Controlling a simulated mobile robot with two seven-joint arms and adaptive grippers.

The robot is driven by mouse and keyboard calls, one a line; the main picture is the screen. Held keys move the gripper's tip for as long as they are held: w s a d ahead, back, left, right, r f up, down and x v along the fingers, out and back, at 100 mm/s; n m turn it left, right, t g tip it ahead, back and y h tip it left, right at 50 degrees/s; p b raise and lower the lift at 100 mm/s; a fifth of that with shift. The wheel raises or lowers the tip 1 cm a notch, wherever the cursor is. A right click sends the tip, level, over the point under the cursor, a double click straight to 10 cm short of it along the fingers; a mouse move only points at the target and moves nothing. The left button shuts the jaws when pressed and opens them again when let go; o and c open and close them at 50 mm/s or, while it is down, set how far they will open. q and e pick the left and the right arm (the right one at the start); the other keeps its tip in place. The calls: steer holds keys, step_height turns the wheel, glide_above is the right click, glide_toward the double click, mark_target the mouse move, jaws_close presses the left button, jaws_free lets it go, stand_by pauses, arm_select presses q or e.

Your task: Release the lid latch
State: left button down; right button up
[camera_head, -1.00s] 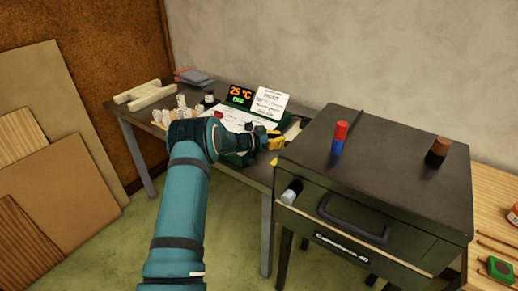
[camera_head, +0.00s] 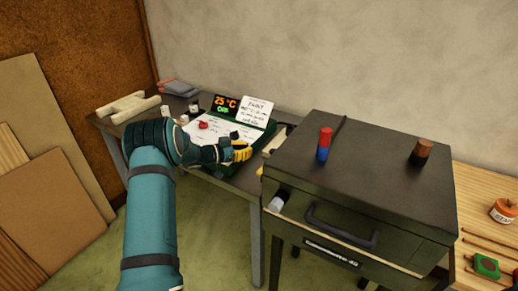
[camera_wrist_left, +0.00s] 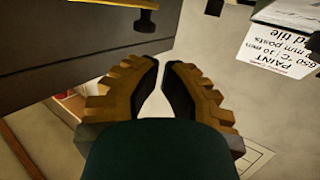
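The dark kiln-like box (camera_head: 345,175) has a flat lid and a black bar handle (camera_head: 341,229) on its front. A pale grey cylinder (camera_head: 280,200) sticks out at its front left corner; I cannot tell whether it is the latch. My left gripper (camera_head: 245,150) has yellow fingers and is left of the box, above the back table. In the left wrist view the gripper (camera_wrist_left: 162,62) shows a narrow, empty gap between its fingertips. Beyond them, a dark fitting with a brass-coloured top (camera_wrist_left: 146,18) is beside a dark panel. My right gripper is out of view.
A red and blue cylinder (camera_head: 324,145) and a brown one (camera_head: 420,152) stand on the lid. The back table holds a display (camera_head: 226,103), a paint card (camera_head: 256,110) and a wooden piece (camera_head: 128,105). A wooden bench (camera_head: 490,215) with tools is at right.

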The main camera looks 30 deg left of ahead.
arm_select(q)
steer(key=v, duration=0.4)
steer(key=shift+s+a, duration=0.1)
stand_by(0.5)
